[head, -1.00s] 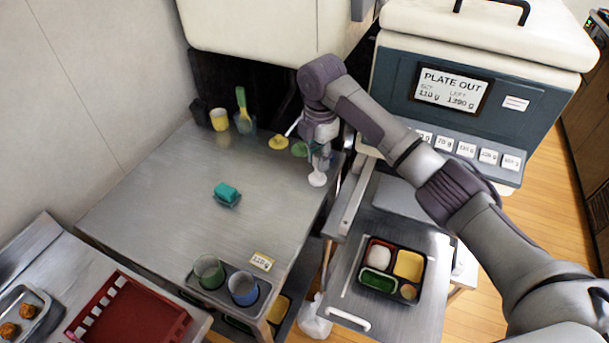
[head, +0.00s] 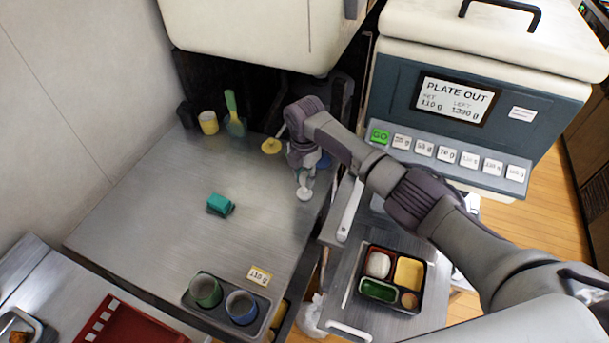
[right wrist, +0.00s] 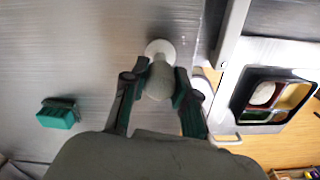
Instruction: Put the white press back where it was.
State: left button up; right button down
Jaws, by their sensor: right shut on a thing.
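The white press (head: 304,193) is in my right gripper (head: 304,176), over the right part of the steel table. In the right wrist view the white press (right wrist: 159,78) sits between the two fingers of my right gripper (right wrist: 160,82), its round disc end pointing away from me. The gripper is shut on it. I cannot tell whether the disc touches the table. My left gripper is not in view.
A teal sponge (head: 220,204) lies mid-table. Green and blue cups stand in a tray (head: 224,314) at the front. A yellow cup (head: 208,122), a green scoop (head: 234,113) and a yellow press (head: 271,146) stand at the back. A bento tray (head: 390,277) is on the right.

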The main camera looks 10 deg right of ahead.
jog(key=shift+f, duration=0.2)
jog(key=c, duration=1.3)
grip_release()
jog(key=o, duration=0.4)
jog(key=shift+s, duration=0.1)
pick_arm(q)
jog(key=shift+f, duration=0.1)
pick_arm(e)
jog(key=shift+r, duration=0.3)
pick_arm(q)
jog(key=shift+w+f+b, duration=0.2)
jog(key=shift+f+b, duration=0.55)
jog(key=shift+b, duration=0.1)
pick_arm(e)
notch_tip(320, 180, up, 12)
jog(key=shift+f, duration=0.2)
